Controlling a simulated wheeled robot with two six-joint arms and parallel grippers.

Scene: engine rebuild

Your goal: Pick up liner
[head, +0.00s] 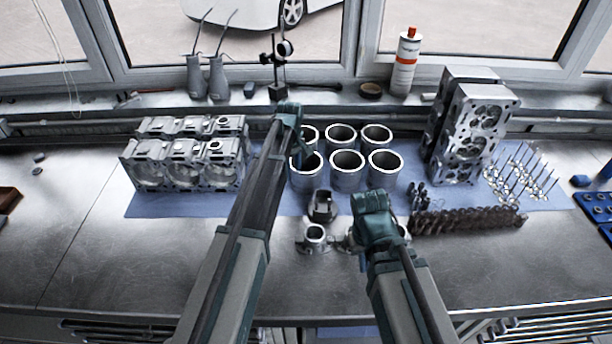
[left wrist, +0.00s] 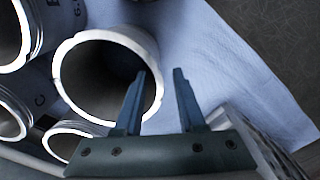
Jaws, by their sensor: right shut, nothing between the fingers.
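Several grey cylindrical liners with bright rims stand upright in two rows on a blue cloth (head: 270,202). My left gripper (head: 298,152) is at the left end of the rows and partly hides the liners there. In the left wrist view the left gripper (left wrist: 160,75) is open and empty. One finger overlaps the opening of the nearest liner (left wrist: 152,112); the other is outside its rim, over the cloth. This looks like the front-left liner (head: 306,180) in the head view. Whether the fingers touch it is unclear. My right gripper (head: 372,200) is shut and empty, in front of the liners.
Pistons (head: 315,236) stand in front of the liners, partly hidden by my right arm. An engine block (head: 185,160) is left, a cylinder head (head: 470,130) right. A dark camshaft-like part (head: 468,220) and upright valves (head: 525,175) lie right. The bench's front left is clear.

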